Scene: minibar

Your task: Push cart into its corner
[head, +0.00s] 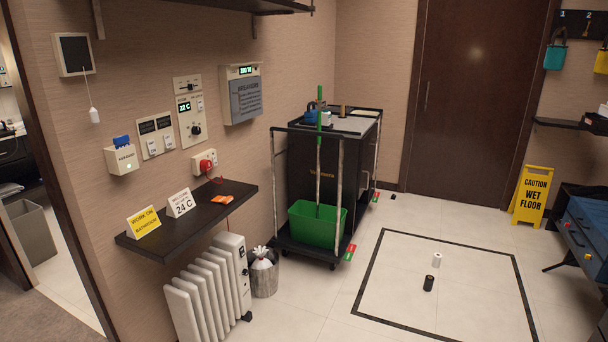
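The cart (325,180) is a dark housekeeping trolley with pale upright rails. It stands beside the left wall, close to the back corner and left of the brown door. A green bucket (314,226) sits on its front platform, with a green-handled mop or broom upright in it. Small items, including a blue one, lie on its top. Red-and-green blocks show on the floor by its right-side wheels. Neither of my grippers is in the head view.
A black-outlined square (386,317) on the floor holds a white cylinder (436,260) and a black cylinder (428,283). A white radiator (208,290) and a bin (264,275) stand before the cart. A wall shelf (190,220) juts out left. A yellow wet-floor sign (532,195) stands right.

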